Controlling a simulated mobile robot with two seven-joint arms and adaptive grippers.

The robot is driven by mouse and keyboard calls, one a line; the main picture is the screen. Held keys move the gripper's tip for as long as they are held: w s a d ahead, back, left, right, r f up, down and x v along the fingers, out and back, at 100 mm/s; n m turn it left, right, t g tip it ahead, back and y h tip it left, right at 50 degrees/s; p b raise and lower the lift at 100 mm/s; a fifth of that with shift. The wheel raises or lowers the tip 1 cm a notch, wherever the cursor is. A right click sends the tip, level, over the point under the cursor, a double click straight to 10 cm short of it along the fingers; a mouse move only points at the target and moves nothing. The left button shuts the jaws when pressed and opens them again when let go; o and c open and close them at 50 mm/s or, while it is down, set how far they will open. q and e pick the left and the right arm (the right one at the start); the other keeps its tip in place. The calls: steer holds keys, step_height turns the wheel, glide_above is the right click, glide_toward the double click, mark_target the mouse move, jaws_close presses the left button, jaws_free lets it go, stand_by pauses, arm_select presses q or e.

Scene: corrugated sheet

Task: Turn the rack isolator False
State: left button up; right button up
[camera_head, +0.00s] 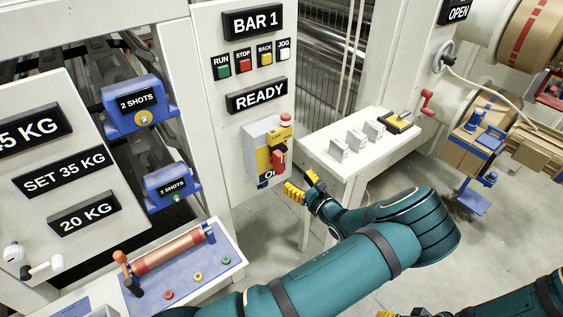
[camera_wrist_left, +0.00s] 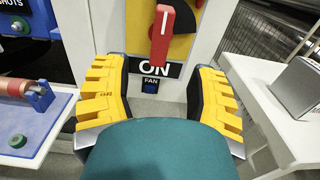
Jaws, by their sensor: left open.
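The rack isolator is a red handle (camera_head: 278,160) on a yellow plate (camera_head: 264,160), set in a grey box (camera_head: 254,133) on the BAR 1 panel. In the left wrist view the red handle (camera_wrist_left: 172,36) stands close to upright above the ON label (camera_wrist_left: 155,70). My left gripper (camera_head: 303,185) is open and empty, below and to the right of the handle in the head view, apart from it. In the left wrist view its yellow fingers (camera_wrist_left: 160,97) are spread wide below the handle. Only a yellow bit of my right gripper (camera_head: 388,314) shows at the bottom edge.
A red mushroom button (camera_head: 286,119) sits on top of the box. A white table (camera_head: 340,165) with several small blocks stands to the right. A blue tray (camera_head: 195,275) with a roller is at lower left.

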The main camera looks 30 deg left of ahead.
mark_target(282, 165)
arm_select(q)
steer(key=x, duration=1)
steer(key=shift+w+a+b, duration=0.1)
steer(key=shift+a+b, duration=0.05)
steer(key=shift+b, duration=0.2)
steer(key=shift+c, duration=0.4)
jaws_close()
